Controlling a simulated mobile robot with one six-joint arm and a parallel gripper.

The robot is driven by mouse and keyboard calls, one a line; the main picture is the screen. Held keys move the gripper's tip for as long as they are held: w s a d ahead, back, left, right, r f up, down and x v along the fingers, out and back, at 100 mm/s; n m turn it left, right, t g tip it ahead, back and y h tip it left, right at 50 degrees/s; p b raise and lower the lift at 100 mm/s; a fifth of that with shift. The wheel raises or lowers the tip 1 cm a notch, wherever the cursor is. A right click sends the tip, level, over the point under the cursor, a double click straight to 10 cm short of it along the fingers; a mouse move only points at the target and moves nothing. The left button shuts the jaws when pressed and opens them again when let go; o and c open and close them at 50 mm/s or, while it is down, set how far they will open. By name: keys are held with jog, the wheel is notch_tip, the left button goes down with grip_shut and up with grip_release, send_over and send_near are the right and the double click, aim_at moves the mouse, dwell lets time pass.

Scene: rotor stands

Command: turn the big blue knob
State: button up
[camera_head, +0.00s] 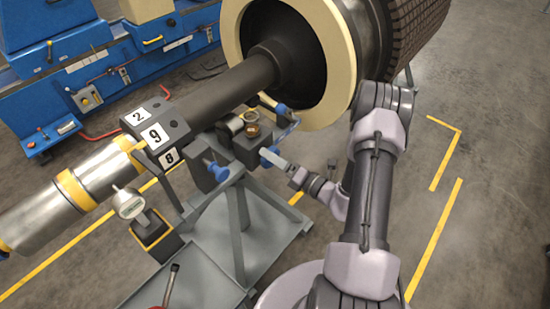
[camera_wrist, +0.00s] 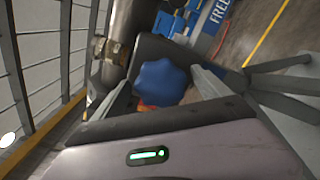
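The big blue knob (camera_wrist: 162,82) has a lobed rim and sits on a dark block in the wrist view. An orange part shows just below it. My gripper (camera_wrist: 163,90) is open, with one finger to the left of the knob and one to the right. Gaps seem to show between the fingers and the knob; I cannot tell whether either touches. In the head view my gripper (camera_head: 266,154) is beside the dark block of the rotor stand. Which blue part there is this knob is unclear, as my gripper covers some of that area.
The rotor shaft (camera_head: 225,88) lies over the grey stand (camera_head: 240,215). A blue T-shaped part (camera_head: 217,170) and a brass ring (camera_head: 252,130) are close to my gripper. A dial gauge (camera_head: 129,204) stands to the left. The floor at right is clear.

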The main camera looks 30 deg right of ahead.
jog(key=shift+s, duration=0.1)
jog(key=p+v, duration=0.3)
jog(key=v, duration=1.4)
jog(key=shift+s, duration=0.1)
jog(key=w+a+r+n+g+y+b, duration=0.15)
jog(key=a+r+n+g+y, duration=0.45)
jog(key=a+r+n+g, duration=1.05)
jog(key=s+a+r+n+t+h+b, duration=0.1)
jog(key=s+a+r+n+t+h, duration=0.4)
jog(key=n, duration=1.7)
notch_tip(320, 180, up, 4)
jog(key=s+a+h, duration=0.2)
jog(key=a+h, duration=0.1)
jog(key=h, duration=0.2)
jog(key=shift+s, duration=0.4)
